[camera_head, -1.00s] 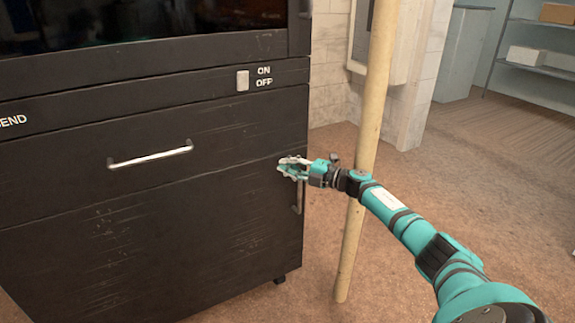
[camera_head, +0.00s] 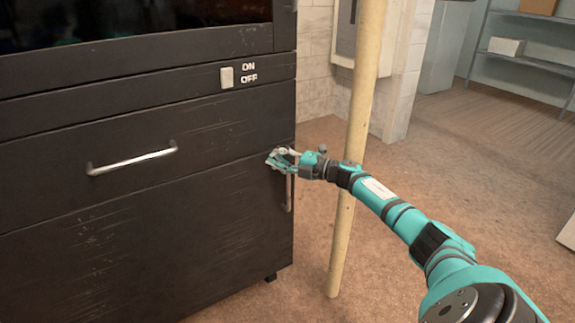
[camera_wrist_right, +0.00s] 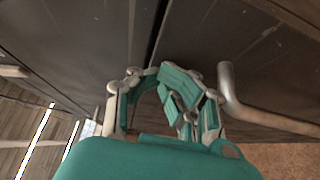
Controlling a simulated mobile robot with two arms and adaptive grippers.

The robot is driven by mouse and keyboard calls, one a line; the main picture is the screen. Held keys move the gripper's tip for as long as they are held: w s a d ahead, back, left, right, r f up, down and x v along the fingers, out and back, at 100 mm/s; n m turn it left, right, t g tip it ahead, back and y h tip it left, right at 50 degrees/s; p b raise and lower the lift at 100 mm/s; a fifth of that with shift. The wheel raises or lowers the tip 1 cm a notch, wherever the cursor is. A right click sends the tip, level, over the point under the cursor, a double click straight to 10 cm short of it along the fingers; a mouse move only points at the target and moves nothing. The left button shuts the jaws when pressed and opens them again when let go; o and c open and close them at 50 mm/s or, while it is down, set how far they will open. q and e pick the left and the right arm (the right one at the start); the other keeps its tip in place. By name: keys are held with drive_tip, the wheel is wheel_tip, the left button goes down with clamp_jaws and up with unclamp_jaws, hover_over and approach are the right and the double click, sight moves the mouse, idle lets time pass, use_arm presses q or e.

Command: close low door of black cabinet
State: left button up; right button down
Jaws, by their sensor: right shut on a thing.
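The black cabinet (camera_head: 120,70) fills the left of the head view. Its low door (camera_head: 150,235) lies below a wide drawer (camera_head: 60,168) and looks nearly flush with the front. The door's upright metal handle (camera_head: 289,193) is at its right edge. My right gripper (camera_head: 277,160) is at the door's upper right corner, by the handle's top end. In the right wrist view my gripper (camera_wrist_right: 172,98) has its fingers closed in near the dark seam, with the handle (camera_wrist_right: 250,113) just to their right. What lies between the fingertips is hidden. My left gripper is out of view.
A pale upright pole (camera_head: 354,150) stands right of the cabinet, close to my right forearm. The drawer has a horizontal handle (camera_head: 132,160). Grey shelves (camera_head: 515,55) stand at the back right. The brown floor (camera_head: 450,170) between is clear.

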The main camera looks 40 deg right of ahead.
drive_tip(key=a+v, duration=0.1)
drive_tip(key=v, duration=0.5)
drive_tip(key=shift+s+d+f, duration=0.15)
drive_tip(key=shift+s+f, duration=0.25)
drive_tip(key=shift+s, duration=0.15)
